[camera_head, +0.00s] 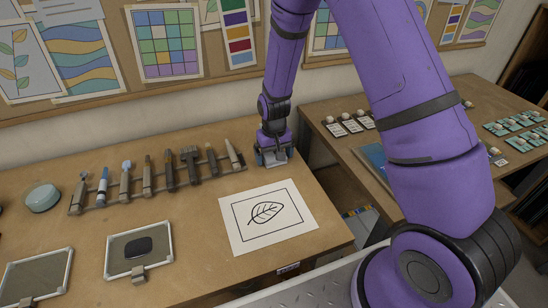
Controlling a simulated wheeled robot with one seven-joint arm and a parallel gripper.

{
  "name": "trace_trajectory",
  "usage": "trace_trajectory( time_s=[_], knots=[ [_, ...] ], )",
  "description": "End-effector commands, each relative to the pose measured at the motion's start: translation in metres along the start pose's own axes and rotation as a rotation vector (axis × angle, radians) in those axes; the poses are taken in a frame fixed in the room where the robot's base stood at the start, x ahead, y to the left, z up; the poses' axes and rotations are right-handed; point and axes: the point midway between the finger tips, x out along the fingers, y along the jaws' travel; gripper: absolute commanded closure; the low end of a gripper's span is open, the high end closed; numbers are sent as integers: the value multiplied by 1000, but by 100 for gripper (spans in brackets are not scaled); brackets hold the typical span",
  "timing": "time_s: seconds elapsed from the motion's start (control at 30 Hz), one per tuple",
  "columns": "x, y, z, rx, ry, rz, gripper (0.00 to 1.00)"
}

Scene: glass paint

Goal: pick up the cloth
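I cannot make out a cloth for certain in the head view. My gripper (273,157) points down at the back of the wooden table, just right of the tool rack. It is low, at or close to the tabletop. Its fingers are small and partly hidden by my wrist, so I cannot tell whether they are open or hold anything. A flat blue sheet-like thing (374,160) lies on the right-hand table, partly hidden by my arm; its material is unclear.
A rack of brushes and tools (150,195) stands left of my gripper. A leaf drawing (268,215) lies in front. Two framed panels (139,250) lie front left, one bearing a dark rounded piece. A pale round dish (42,197) sits far left. A gap separates the tables.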

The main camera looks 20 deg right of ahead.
Motion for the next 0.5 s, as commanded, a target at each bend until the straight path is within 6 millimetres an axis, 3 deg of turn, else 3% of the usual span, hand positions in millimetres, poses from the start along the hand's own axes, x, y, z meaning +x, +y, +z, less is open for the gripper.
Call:
trace_trajectory(
  time_s=[0.03,0.17,0.2,0.5],
  knots=[
    [0,0,0,0,0,0,16],
    [0,0,0,0,0,0,46],
    [0,0,0,0,0,0,49],
    [-2,0,0,0,0,0,49]
  ],
)
